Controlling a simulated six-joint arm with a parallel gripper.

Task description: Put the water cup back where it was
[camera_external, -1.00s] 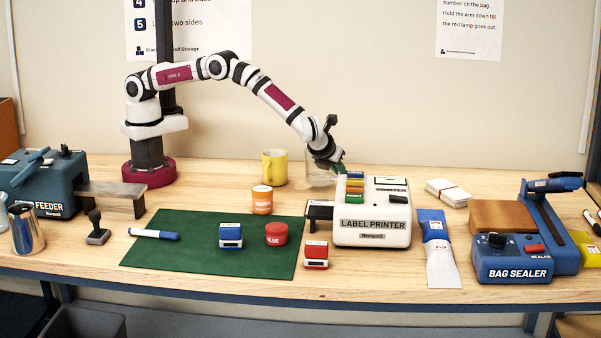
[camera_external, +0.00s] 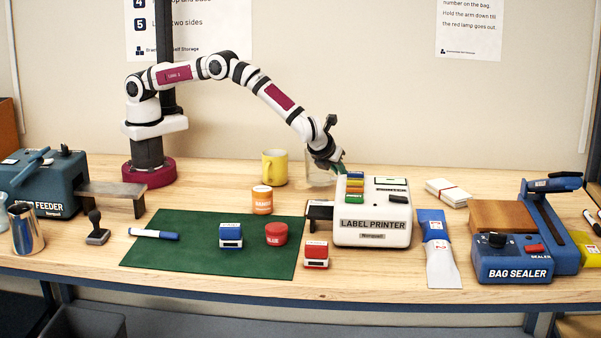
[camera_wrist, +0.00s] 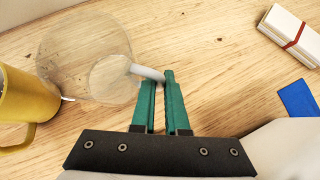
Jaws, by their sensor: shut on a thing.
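The water cup is a clear, see-through cup (camera_wrist: 88,45) with a pale handle. In the external view the cup (camera_external: 319,174) stands behind the label printer (camera_external: 372,226), partly hidden by it and by my arm. My gripper (camera_wrist: 160,82) has green fingers and is shut on the cup's handle. In the external view my gripper (camera_external: 337,166) points down behind the printer's back left corner. I cannot tell for sure whether the cup's base touches the table.
A yellow mug (camera_external: 274,167) stands close left of the cup; the wrist view also shows this mug (camera_wrist: 26,95). White cards with a red band (camera_external: 447,192) lie right of the printer. A green mat (camera_external: 190,240) with stamps and a marker lies in front.

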